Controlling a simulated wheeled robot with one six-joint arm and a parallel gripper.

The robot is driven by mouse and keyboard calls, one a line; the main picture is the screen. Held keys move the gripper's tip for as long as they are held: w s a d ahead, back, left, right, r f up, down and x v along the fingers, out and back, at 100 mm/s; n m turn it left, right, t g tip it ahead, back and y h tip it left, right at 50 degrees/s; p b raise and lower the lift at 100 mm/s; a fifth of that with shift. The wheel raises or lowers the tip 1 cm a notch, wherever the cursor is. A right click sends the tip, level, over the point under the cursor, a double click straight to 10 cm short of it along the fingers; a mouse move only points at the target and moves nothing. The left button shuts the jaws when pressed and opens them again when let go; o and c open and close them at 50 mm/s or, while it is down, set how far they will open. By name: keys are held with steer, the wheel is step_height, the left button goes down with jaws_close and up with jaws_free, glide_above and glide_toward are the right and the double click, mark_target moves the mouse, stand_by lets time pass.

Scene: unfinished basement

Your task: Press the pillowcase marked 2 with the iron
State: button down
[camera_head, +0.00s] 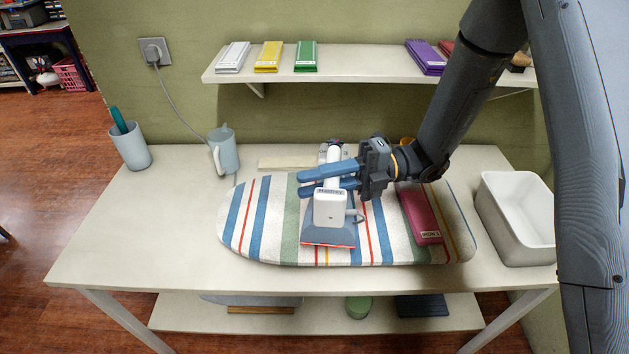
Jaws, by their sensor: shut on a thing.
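The iron (330,210), white with a blue-grey base and a red lower edge, is over the left-middle part of the striped ironing board (290,212). My gripper (314,182) is shut on the iron's upright white handle, its blue fingers pointing left. I cannot tell whether the iron touches the board. A folded crimson cloth (420,212) with a small white label lies on the board, right of the iron and apart from it. The label is too small to read surely. Folded cloths with labels, white (233,57), yellow (268,57), green (306,56) and purple (425,57), lie on the wall shelf.
A white bin (517,215) stands at the table's right. A grey jug (224,150) and a cup (131,148) stand at the left. A cord runs from the wall socket (154,51) down behind the jug. The table's front left is clear.

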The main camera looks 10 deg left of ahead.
steer(key=shift+f, duration=0.5)
stand_by(1.7)
steer(key=shift+s+d+p, duration=0.15)
steer(key=shift+s+p, duration=0.45)
steer(key=shift+s, duration=0.4)
stand_by(0.4)
steer(key=shift+w+a, duration=0.15)
steer(key=shift+w, duration=0.75)
steer(key=shift+w+a, duration=0.1)
steer(key=shift+w, duration=0.75)
stand_by(0.6)
steer(key=shift+s+d+p, duration=0.1)
steer(key=shift+s+p, duration=0.4)
steer(key=shift+s, duration=0.25)
stand_by(1.3)
